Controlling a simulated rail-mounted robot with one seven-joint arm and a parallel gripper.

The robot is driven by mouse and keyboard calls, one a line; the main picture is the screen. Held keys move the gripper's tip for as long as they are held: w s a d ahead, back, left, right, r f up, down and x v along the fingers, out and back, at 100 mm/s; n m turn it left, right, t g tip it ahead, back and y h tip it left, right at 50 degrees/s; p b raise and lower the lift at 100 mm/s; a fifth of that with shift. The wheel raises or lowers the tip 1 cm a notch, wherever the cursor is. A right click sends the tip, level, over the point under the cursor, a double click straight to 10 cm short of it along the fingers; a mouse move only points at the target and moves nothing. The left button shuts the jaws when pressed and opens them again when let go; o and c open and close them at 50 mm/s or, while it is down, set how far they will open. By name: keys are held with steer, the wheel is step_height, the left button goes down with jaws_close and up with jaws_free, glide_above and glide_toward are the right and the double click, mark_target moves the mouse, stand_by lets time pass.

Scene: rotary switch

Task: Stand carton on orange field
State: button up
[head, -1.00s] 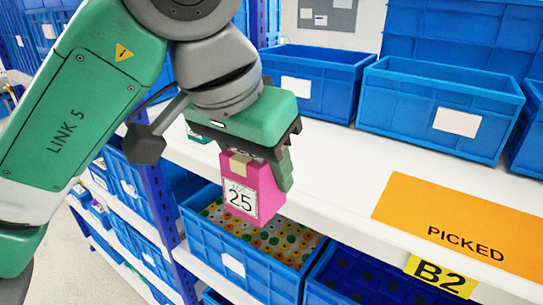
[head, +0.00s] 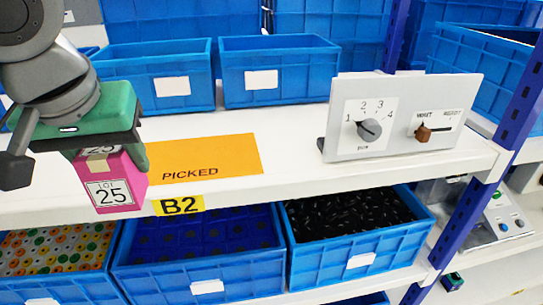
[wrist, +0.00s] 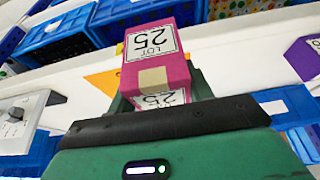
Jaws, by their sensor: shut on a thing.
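A pink carton (head: 118,187) with a "LOT 25" label hangs in my gripper (head: 110,158) at the left of the head view. The fingers are shut on its upper part. It is roughly upright, in front of the shelf's front edge. The orange field (head: 215,150), marked PICKED, lies on the white shelf to the right of the carton; its left part is hidden behind the gripper and carton. In the wrist view the carton (wrist: 155,75) sits between the fingers, and an orange corner (wrist: 101,81) shows beside it.
Blue bins (head: 280,75) stand behind the field. A grey panel (head: 385,90) with a numbered rotary knob (head: 369,130) and a slider (head: 423,133) stands to its right. Filled bins (head: 350,235) sit below. A purple labelled object (wrist: 303,60) shows in the wrist view.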

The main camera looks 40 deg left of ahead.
steer(key=shift+w+d, duration=0.15)
steer(key=shift+w, duration=0.1)
steer(key=w+a+p, duration=0.1)
steer(key=w+a, duration=0.2)
steer(key=w+a+f+p, duration=0.1)
steer(key=w+a+p, duration=0.1)
steer(key=w+a, duration=0.1)
steer(key=w+a+p, duration=0.1)
steer(key=w+a, duration=0.3)
steer(key=a, duration=0.1)
steer(key=shift+a+f, duration=0.2)
steer(key=shift+a, duration=0.05)
steer(key=shift+w+a+p, duration=0.3)
steer(key=shift+p, duration=0.15)
steer(key=shift+f, duration=1.8)
